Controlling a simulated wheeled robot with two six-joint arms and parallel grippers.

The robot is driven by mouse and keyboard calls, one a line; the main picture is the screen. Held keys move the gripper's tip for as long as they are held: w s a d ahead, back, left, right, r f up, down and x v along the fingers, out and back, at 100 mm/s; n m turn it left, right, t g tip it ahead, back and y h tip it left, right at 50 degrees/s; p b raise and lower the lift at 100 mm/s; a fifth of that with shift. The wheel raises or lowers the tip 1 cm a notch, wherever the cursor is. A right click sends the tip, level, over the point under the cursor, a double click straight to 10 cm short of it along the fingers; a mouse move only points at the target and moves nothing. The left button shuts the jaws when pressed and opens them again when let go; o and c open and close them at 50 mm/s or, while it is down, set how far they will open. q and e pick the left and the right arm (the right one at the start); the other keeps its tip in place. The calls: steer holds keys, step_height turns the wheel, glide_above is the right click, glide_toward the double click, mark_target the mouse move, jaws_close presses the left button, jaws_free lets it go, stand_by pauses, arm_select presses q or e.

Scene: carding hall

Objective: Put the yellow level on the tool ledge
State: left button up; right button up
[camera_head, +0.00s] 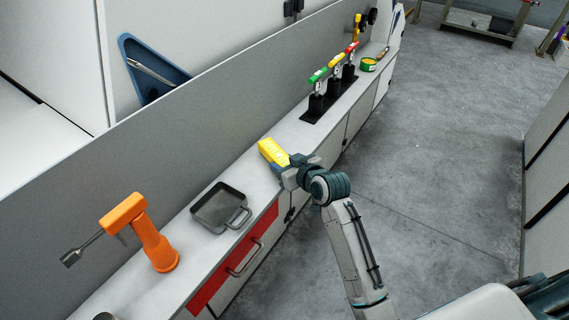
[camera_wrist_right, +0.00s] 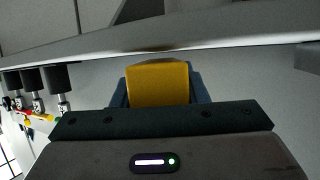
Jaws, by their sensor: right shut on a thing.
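The yellow level (camera_head: 272,151) is a short yellow block over the long pale ledge along the wall (camera_head: 262,188). My right gripper (camera_head: 285,167) is shut on its near end, and the arm reaches in from the lower right. In the right wrist view the yellow level (camera_wrist_right: 158,84) sits between the two blue-grey fingers. I cannot tell whether the level touches the surface. My left gripper is not in view.
On the ledge, a grey square pan (camera_head: 219,207) and an orange tool (camera_head: 153,238) stand nearer. Beyond are several dark holders with coloured-handled tools (camera_head: 334,84) and a green tin (camera_head: 369,64). A blue triangular holder (camera_head: 151,69) is on the wall.

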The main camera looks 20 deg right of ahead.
steer(key=shift+f, duration=0.45)
stand_by(0.5)
steer(key=o, duration=1.4)
steer(key=shift+f, duration=0.1)
